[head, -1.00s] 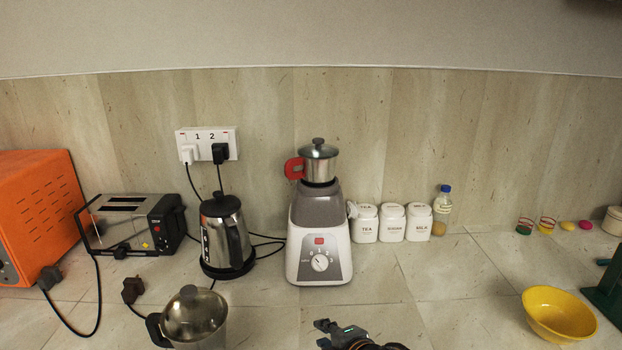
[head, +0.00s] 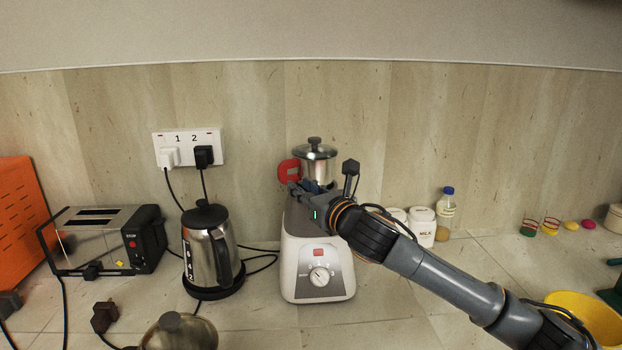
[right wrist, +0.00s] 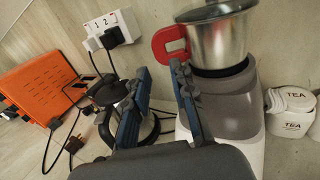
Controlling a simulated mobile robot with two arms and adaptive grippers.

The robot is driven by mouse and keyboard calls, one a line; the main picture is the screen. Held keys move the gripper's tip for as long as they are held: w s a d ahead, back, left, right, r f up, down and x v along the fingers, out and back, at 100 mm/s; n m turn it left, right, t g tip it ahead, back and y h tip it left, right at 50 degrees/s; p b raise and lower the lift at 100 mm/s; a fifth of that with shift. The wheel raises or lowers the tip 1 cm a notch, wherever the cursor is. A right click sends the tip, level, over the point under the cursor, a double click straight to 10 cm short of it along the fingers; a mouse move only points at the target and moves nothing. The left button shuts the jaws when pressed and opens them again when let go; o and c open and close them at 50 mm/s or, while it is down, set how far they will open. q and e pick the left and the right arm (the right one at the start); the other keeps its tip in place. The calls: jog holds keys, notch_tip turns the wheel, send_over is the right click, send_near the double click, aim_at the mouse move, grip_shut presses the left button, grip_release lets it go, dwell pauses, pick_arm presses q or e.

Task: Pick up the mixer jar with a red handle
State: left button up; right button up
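The mixer jar (head: 318,168) is a small steel jar with a dark-knobbed lid and a red handle (head: 288,171) on its left side. It sits upright on the white and grey mixer base (head: 318,268). My right gripper (head: 300,190) is in front of the base's top, just below the red handle. In the right wrist view the gripper (right wrist: 160,95) is open and empty, its two fingers apart. There the red handle (right wrist: 163,44) and the jar (right wrist: 222,40) lie beyond the fingertips, up and to the right. My left gripper is not in view.
A steel kettle (head: 208,250) and a toaster (head: 100,240) stand left of the mixer. A second jar with a lid (head: 180,332) is at the front left. White canisters (head: 421,226) and a bottle (head: 446,212) stand on the right, with a yellow bowl (head: 590,318) farther right.

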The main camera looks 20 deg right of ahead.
aim_at(284, 174)
jog(key=w, duration=0.3)
jog(key=w+a+p, duration=0.1)
jog(key=w, duration=0.2)
jog(key=w+a, duration=0.1)
jog(key=w, duration=0.2)
jog(key=shift+w, duration=0.25)
jog(key=shift+d, duration=0.1)
grip_shut()
